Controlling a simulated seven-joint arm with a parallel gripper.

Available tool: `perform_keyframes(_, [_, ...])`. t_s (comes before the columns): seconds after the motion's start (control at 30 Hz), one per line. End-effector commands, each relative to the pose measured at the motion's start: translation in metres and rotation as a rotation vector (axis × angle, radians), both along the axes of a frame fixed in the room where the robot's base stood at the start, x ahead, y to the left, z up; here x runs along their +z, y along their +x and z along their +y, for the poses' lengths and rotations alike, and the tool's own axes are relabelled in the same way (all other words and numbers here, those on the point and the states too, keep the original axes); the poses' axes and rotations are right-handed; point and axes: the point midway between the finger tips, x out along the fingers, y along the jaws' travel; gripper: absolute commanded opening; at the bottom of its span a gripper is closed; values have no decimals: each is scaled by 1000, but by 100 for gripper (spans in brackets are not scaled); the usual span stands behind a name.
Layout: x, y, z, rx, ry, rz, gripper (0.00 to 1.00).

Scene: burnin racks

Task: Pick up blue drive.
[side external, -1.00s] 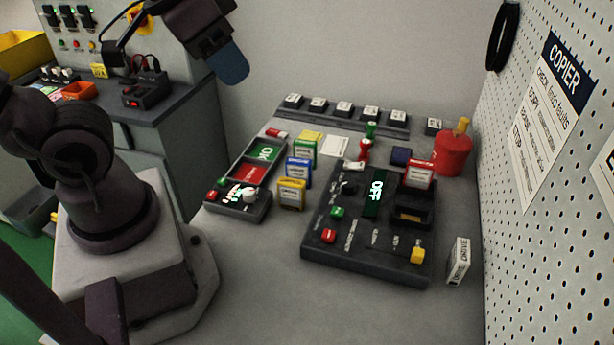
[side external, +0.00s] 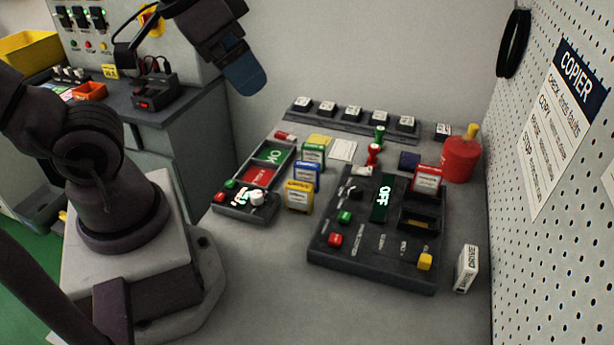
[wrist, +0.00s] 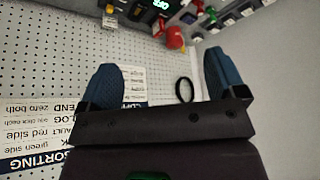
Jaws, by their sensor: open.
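The blue drive (side external: 306,178) stands upright on the table in the side view. It is between the green drive (side external: 313,154) behind it and the yellow drive (side external: 299,196) in front of it, close to both. My gripper (side external: 247,78) is high above the table, up and to the left of the blue drive and well apart from it. In the wrist view my gripper (wrist: 165,80) shows two blue fingers spread wide with nothing between them. I cannot make out the blue drive in the wrist view.
A tray with green and red panels (side external: 258,178) lies left of the drives. The dark copier unit (side external: 372,247), holding a red drive (side external: 427,179), is to their right. A white drive (side external: 466,268) stands near the pegboard (side external: 560,240). The front table is clear.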

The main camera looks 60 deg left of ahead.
Motion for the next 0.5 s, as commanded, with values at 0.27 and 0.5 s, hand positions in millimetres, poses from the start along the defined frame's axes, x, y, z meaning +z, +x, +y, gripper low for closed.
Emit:
perform_keyframes(0.27, [-38, 9, -18, -82, -53, 196, 89])
perform_keyframes(0.5, [-112, 35, -32, 51, -194, 445, 89])
